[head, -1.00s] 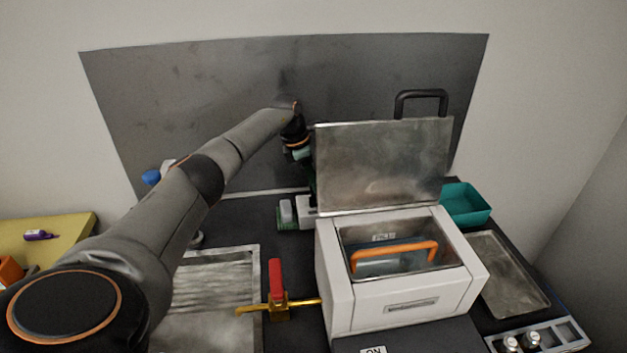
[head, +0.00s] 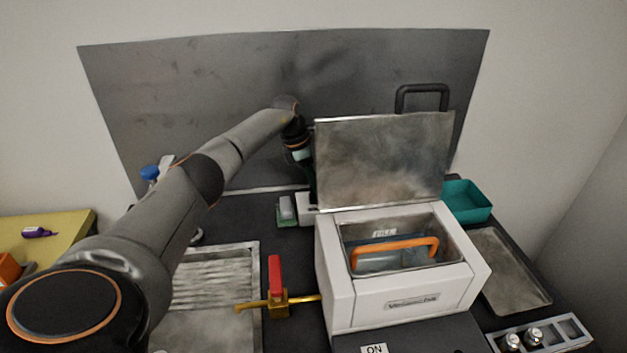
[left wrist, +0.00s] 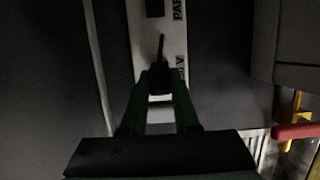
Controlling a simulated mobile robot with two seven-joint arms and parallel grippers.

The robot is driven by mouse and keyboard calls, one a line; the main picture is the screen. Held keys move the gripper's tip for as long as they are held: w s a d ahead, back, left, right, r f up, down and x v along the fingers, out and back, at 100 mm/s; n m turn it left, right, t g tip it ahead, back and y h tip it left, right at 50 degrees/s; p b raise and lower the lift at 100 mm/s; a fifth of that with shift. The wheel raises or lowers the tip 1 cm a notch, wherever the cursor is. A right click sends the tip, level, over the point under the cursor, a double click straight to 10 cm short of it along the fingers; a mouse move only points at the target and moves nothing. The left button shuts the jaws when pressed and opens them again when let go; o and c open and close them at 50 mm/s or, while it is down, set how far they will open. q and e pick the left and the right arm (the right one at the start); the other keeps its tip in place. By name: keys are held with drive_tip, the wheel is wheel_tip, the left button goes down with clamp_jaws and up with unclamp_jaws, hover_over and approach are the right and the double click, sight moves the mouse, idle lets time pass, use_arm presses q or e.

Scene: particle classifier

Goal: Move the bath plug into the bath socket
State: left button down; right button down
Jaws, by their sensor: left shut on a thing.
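My left gripper (left wrist: 160,78) is shut on a small dark plug (left wrist: 159,82), with a thin dark cord or prong running from it up the picture. In the left wrist view the plug lies over a white strip (left wrist: 145,45) with partly hidden black lettering. A dark rectangle (left wrist: 155,8) on the strip, possibly a socket, shows at the top edge, apart from the plug. In the head view the gripper (head: 311,190) points down behind the bath, left of its raised lid; its fingertips and the plug are mostly hidden there. My right gripper is not in view.
The white bath (head: 405,290) stands close to the gripper's right, its metal lid (head: 385,165) raised and an orange handle (head: 395,245) inside. A red-handled brass valve (head: 276,290) stands in front. A green block (head: 287,212) sits left of the gripper.

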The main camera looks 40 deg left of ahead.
use_arm(q)
drive_tip(key=shift+f+b, duration=0.65)
drive_tip(key=shift+f, duration=0.25)
drive_tip(key=c, duration=0.6)
unclamp_jaws()
drive_tip(key=shift+r, duration=0.1)
drive_tip(key=v, duration=1.2)
drive_tip(key=shift+s+a+r, duration=0.1)
drive_tip(key=shift+r, duration=0.05)
